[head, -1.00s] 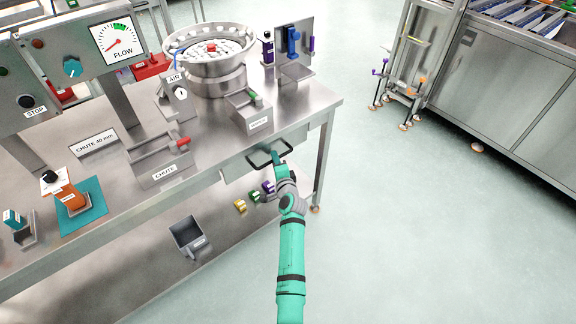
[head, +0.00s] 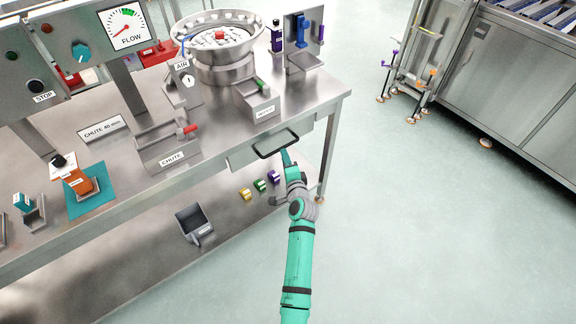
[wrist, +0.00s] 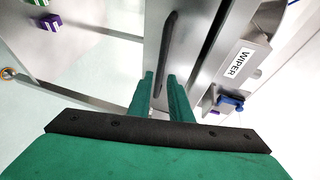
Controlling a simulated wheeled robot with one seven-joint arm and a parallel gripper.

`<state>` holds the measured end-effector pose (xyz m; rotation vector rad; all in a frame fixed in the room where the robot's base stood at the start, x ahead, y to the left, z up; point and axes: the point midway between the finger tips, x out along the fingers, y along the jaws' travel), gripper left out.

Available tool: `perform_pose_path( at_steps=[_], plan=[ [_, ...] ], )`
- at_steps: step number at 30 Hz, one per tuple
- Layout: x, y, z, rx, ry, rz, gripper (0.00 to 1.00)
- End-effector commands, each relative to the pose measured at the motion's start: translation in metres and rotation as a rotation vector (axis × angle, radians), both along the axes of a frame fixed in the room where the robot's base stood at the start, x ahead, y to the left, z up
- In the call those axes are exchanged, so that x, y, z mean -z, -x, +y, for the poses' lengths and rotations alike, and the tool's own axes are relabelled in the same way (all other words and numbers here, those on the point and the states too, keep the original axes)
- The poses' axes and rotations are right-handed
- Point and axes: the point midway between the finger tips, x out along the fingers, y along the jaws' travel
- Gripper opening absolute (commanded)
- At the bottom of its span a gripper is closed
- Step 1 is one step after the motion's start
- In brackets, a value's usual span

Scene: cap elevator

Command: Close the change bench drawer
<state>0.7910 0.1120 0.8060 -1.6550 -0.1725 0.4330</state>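The change bench drawer (head: 243,161) has a grey front and sits under the bench top's front edge, near the bench's right end. No open drawer interior shows in the head view. Its black bar handle (head: 276,146) also shows in the wrist view (wrist: 170,50), upright in that picture. My gripper (head: 286,153) is just in front of the drawer, at the handle's lower right. The handle lies beyond the fingertips; contact cannot be told.
The steel bench top (head: 215,135) carries the wiper tray (head: 258,98), a chute tray (head: 168,147) and a round bowl feeder (head: 217,50). Several coloured blocks (head: 260,186) and a grey bin (head: 194,222) are on the lower shelf (head: 150,265).

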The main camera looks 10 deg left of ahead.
Motion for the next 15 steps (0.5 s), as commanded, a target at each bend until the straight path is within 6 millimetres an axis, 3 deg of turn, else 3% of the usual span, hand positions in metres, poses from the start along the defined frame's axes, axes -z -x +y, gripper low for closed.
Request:
perform_pose_path(
  at_steps=[6, 15],
  plan=[
    [-0.005, 0.03, -0.012, 0.001, -0.001, 0.002, 0.18],
    [-0.008, 0.042, -0.017, 0.001, -0.001, 0.0, 0.18]
  ],
)
